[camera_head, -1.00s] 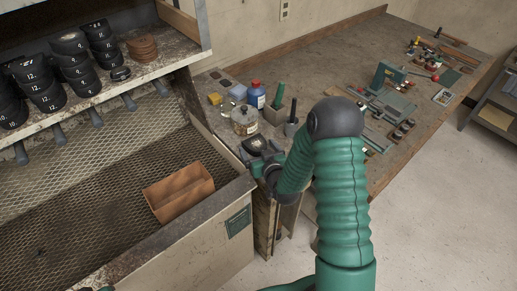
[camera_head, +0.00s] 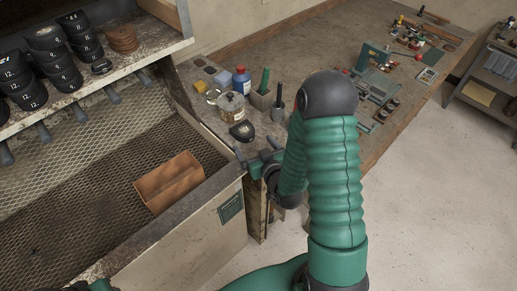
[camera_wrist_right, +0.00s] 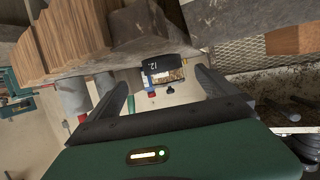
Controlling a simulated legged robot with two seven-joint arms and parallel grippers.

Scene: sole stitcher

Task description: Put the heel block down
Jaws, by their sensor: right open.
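The heel block (camera_head: 242,130) is a small black piece resting on the near left end of the workbench (camera_head: 300,60), just in front of a glass jar. In the right wrist view the heel block (camera_wrist_right: 165,65) shows a white number, apparently 12, beyond the fingertips. My right gripper (camera_head: 258,160) is open and empty, a little toward me from the block and apart from it. Its two dark fingers (camera_wrist_right: 165,85) are spread in the wrist view with a gap between them. Only a sliver of what looks like my left gripper (camera_head: 100,286) shows at the bottom left edge.
A lidded jar (camera_head: 231,105), a blue bottle (camera_head: 241,80) and a cup with a green tool (camera_head: 263,97) stand close behind the block. A brown open box (camera_head: 169,181) sits in the mesh tray (camera_head: 75,190). Stacked black heel blocks (camera_head: 45,60) fill the shelf.

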